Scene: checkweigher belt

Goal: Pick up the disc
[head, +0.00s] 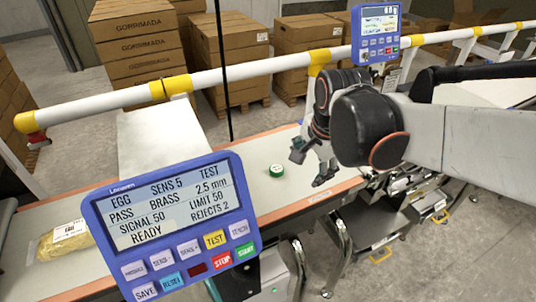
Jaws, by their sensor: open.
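In the head view a small green disc (276,170) with a pale mark on top lies on the light conveyor belt (262,190), just right of the blue display panel. My gripper (311,166) is open and empty, a little to the right of the disc. Its fingers point down toward the orange belt edge and do not appear to touch the disc. My wrist hides part of the belt behind it.
A blue control panel (170,228) stands in front at left. A bagged product (66,242) lies on the belt at far left. A white and yellow rail (215,76) crosses behind, with a second display (376,33) and stacked cartons (140,40) beyond it.

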